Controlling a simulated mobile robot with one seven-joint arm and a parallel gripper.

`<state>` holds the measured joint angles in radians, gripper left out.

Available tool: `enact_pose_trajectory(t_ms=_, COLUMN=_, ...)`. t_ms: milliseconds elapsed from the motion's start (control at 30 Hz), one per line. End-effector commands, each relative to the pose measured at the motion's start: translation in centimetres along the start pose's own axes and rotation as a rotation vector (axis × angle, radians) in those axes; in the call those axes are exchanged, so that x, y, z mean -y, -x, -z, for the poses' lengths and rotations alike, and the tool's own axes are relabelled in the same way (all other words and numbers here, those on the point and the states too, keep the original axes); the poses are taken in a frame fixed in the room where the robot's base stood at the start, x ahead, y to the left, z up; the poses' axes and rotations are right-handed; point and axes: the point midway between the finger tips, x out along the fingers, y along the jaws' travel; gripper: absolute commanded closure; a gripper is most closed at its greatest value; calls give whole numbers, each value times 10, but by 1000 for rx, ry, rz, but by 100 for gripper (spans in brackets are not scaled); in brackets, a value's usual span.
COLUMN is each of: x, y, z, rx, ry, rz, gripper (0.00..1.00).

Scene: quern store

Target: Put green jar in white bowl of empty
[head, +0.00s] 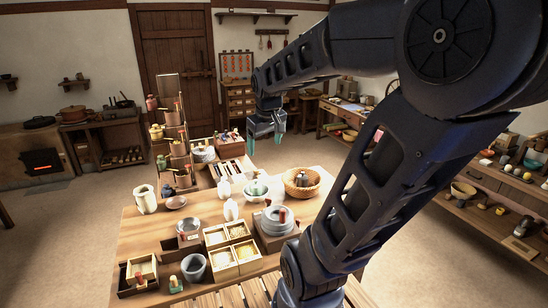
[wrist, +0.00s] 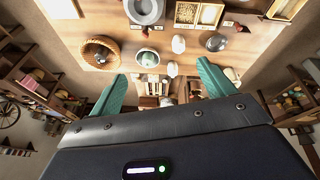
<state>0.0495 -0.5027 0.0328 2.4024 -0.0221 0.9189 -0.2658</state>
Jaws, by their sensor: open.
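My gripper (head: 266,139) is open and empty, held in the air beyond the table's far edge. Its two teal fingers also show in the wrist view (wrist: 160,75), apart with nothing between them. A pale bowl (head: 256,197) stands on the far part of the table, left of the wicker basket; something green shows in it, too small to identify. The bowl is also in the wrist view (wrist: 147,64), beyond the fingertips. A small green jar (head: 175,286) with a reddish-tan top stands at the table's front left, well away from my gripper.
The wooden table (head: 145,232) also bears a wicker basket (head: 314,188), a stone quern (head: 271,226), grain boxes (head: 233,271), a grey cup (head: 194,267) and white jars (head: 231,211). A stepped shelf (head: 181,165) stands behind left. Floor left of the table is clear.

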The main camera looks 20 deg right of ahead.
Motion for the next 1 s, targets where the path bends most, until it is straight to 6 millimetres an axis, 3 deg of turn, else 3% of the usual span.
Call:
enact_pose_trajectory(t_ms=200, x=19, y=18, z=-51, rx=-54, ry=-155, rz=11, gripper=18)
enact_pose_trajectory(t_ms=400, x=28, y=22, z=-78, rx=-78, ry=-244, rz=24, gripper=18)
enact_pose_trajectory(t_ms=1000, x=30, y=22, z=-84, rx=-83, ry=-265, rz=28, gripper=18)
